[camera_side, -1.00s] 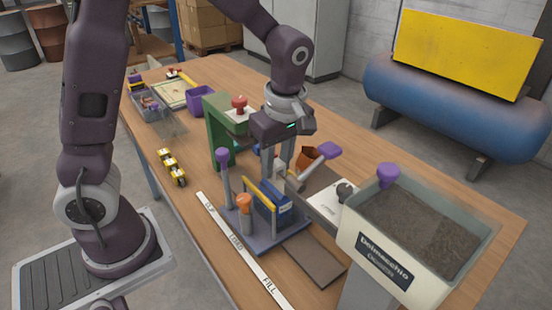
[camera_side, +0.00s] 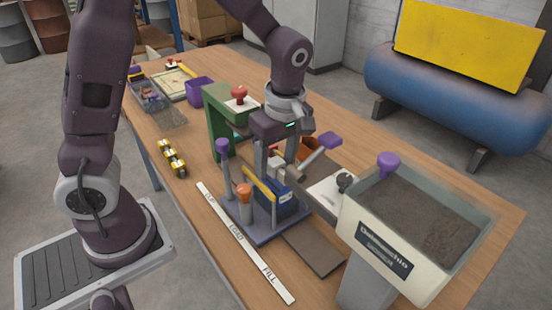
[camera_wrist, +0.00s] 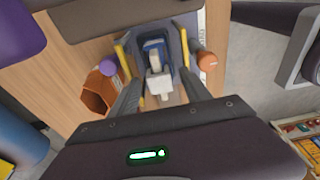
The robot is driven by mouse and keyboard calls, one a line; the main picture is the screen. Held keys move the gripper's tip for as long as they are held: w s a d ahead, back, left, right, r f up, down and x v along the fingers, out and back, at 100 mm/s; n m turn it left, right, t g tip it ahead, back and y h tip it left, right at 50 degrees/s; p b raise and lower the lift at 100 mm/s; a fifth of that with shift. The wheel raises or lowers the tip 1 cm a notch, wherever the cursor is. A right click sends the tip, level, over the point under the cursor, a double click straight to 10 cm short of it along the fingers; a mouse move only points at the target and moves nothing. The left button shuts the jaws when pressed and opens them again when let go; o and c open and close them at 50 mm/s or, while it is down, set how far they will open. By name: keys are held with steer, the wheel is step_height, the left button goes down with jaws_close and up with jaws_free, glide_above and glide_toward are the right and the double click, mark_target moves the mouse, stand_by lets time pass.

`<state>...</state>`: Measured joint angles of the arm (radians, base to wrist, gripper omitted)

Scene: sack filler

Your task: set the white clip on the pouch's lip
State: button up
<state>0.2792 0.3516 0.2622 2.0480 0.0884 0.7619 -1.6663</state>
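The blue pouch (camera_side: 275,203) stands upright in the grey filling stand (camera_side: 250,233), between yellow bars. The wrist view shows the pouch (camera_wrist: 153,46) from above, with the white clip (camera_wrist: 160,86) at its top edge. The clip seems to sit on the lip, but how firmly it grips cannot be seen. My gripper (camera_side: 277,172) is just above the pouch. Its fingers (camera_wrist: 159,88) stand on either side of the clip, with gaps showing between them and it. The fingers look open.
Purple (camera_side: 222,146) and orange (camera_side: 244,190) knobbed posts stand close to my gripper. The soil hopper (camera_side: 375,250) is at right, the green press (camera_side: 215,125) behind left. Yellow clips (camera_side: 172,158) lie at left. The label strip (camera_side: 240,240) runs along the front.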

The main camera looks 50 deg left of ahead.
steer(key=shift+r, duration=0.1)
steer(key=r, duration=0.4)
steer(key=d+r, duration=0.1)
steer(key=r, duration=0.2)
steer(key=s+r+m+t+h, duration=0.1)
steer(key=s+r+m+t, duration=0.1)
steer(key=s+m, duration=0.6)
steer(key=s+r+m+t, duration=0.3)
steer(key=s+r+m, duration=0.1)
steer(key=s+m, duration=0.5)
steer(key=shift+m+t+h, duration=0.3)
steer(key=shift+m+h, duration=0.1)
steer(key=shift+m, duration=0.1)
